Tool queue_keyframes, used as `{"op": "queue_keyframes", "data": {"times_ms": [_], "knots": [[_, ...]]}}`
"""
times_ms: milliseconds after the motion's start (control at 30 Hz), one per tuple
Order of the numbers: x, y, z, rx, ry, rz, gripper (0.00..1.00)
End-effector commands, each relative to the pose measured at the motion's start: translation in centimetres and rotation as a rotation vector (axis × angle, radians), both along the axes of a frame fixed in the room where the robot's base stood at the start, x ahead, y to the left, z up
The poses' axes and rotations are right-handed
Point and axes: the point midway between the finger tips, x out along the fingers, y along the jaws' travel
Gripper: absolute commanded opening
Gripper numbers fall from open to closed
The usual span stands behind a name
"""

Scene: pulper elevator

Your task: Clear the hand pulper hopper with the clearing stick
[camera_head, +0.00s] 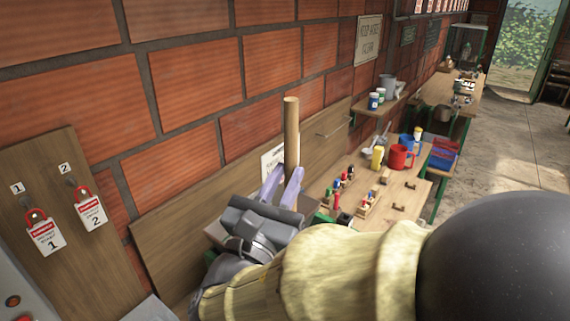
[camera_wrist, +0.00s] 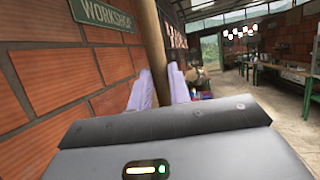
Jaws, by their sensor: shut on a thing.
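My gripper (camera_head: 282,187) is shut on a wooden stick (camera_head: 291,130), which stands upright between its two pale purple fingers. The stick's top end rises well above the fingers in the head view; its lower end is hidden behind my gripper. In the wrist view the stick (camera_wrist: 153,50) runs up between the fingers (camera_wrist: 160,88) and out of the top of the picture. I cannot make out the hand pulper or its hopper in either view; my gripper and arm cover the area below the stick.
A brick wall (camera_head: 200,85) runs close on the left. A board with two red padlocks (camera_head: 82,192) hangs there. Open floor (camera_head: 500,150) lies at right.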

Motion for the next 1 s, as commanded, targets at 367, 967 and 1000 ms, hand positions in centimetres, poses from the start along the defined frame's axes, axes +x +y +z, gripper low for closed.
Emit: {"op": "queue_keyframes", "data": {"times_ms": [367, 967, 1000], "knots": [[-3.5, -1.0, 0.0, 0.000, 0.000, 0.001, 0.00], [-6.8, -2.0, 0.0, -0.002, 0.001, -0.001, 0.00], [-6.8, -2.0, 0.0, -0.002, 0.001, -0.001, 0.00]]}}
